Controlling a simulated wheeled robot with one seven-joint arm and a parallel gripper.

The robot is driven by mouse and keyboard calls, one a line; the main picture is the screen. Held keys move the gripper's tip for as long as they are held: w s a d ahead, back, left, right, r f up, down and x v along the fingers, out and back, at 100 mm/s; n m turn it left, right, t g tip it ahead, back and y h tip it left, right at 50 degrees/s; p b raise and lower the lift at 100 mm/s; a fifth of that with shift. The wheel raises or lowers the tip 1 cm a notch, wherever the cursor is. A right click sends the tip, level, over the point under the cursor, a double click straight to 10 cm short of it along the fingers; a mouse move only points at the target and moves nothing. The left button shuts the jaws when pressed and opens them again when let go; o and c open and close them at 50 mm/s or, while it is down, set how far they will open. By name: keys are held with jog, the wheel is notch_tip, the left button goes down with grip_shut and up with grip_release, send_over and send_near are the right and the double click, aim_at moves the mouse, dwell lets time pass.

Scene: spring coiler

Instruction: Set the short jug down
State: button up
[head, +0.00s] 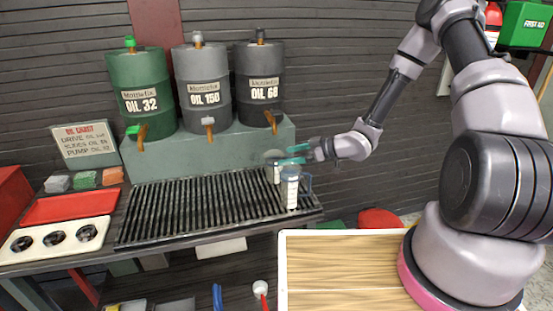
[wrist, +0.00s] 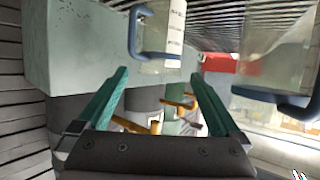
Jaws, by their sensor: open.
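My gripper (head: 290,154) reaches in from the right over the right end of the slatted rack, its teal fingers open. Two clear jugs with pale scale strips stand there. The rear jug (head: 273,174), which looks shorter, is just past the fingertips and partly hidden by them. The front jug (head: 290,190), with a blue-grey handle, stands nearer to me. In the wrist view, which looks upside down, the rear jug (wrist: 172,45) appears beyond the open fingers (wrist: 161,72), apart from them. The front jug (wrist: 280,50) is off to the right, cut by the frame.
The slatted rack (head: 190,208) is otherwise clear. Green, grey and dark oil drums (head: 203,90) with taps stand on a ledge behind it. A red tray (head: 70,206) and a panel with dark round recesses (head: 55,238) lie left. A wooden-topped surface (head: 340,270) is in front.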

jog(key=w+d+r+m+t+h, duration=0.1)
jog(key=w+d+r+m+h, duration=0.1)
jog(key=d+r+h, duration=0.4)
jog(key=w+d+r+m+t+h, duration=0.1)
jog(key=w+d+r, duration=0.25)
jog(key=d, duration=0.35)
jog(key=s+d+r+m+t+h, duration=0.1)
jog(key=s+d+r+m+h, duration=0.2)
jog(key=d+r, duration=0.35)
jog(key=s+d+r+m+h, duration=0.2)
jog(key=d+r+m, duration=0.1)
jog(key=r, duration=0.6)
jog(key=s+d+r+m+h, duration=0.1)
jog(key=s+d+r+m, duration=0.1)
jog(key=s+r+m, duration=0.5)
jog(key=s+a+r+m+y, duration=0.1)
jog(key=s+a+r, duration=0.1)
jog(key=s, duration=0.7)
jog(key=s+a+r+m+y, duration=0.1)
jog(key=s+r, duration=0.4)
jog(key=s, duration=0.3)
jog(key=shift+s+a+g+y, duration=0.3)
jog(key=shift+s+a, duration=0.1)
